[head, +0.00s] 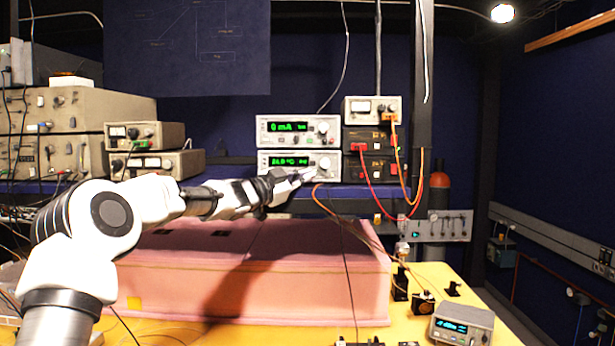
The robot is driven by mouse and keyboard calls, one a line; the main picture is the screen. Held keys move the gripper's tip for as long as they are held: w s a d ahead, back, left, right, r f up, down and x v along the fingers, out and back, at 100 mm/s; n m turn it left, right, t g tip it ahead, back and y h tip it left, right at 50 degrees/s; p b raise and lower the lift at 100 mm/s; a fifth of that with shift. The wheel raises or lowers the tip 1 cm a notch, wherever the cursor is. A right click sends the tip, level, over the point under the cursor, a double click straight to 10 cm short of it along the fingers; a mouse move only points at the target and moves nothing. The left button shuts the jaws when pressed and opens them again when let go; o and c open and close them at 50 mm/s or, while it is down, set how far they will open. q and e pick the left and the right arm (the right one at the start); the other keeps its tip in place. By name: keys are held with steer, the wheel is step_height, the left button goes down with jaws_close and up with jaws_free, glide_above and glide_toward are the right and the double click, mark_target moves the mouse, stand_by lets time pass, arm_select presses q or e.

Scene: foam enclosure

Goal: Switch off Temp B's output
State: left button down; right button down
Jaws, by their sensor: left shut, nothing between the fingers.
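Two stacked white instruments with green displays stand on the shelf behind the pink foam box. The upper instrument (298,130) reads "0 mA". The lower instrument (270,171) shows what looks like a temperature in °C, with a knob (325,163) at its right. I cannot read a "Temp B" label on either. My left gripper (312,174) is shut and empty, its tips at the lower right of the lower instrument's front, just below the knob. I cannot tell whether the tips touch the panel. My right gripper is not in view.
The pink foam enclosure (330,275) lies under my left arm. Dark boxes with red and orange cables (372,168) stand right of the instruments. A small grey display unit (462,323) sits on the yellow table (415,335). More grey instruments (75,110) fill the left shelf.

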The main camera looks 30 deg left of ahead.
arm_select(q)
steer(key=shift+r, duration=0.45)
stand_by(0.6)
steer(key=shift+f+b, duration=0.35)
steer(key=shift+f, duration=0.35)
steer(key=shift+s+d+r, duration=0.1)
steer(key=shift+s, duration=0.05)
steer(key=s+d+b, duration=0.1)
steer(key=s+b, duration=0.2)
steer(key=s+d+b, duration=0.1)
steer(key=shift+s+d, duration=0.15)
steer(key=shift+d, duration=0.2)
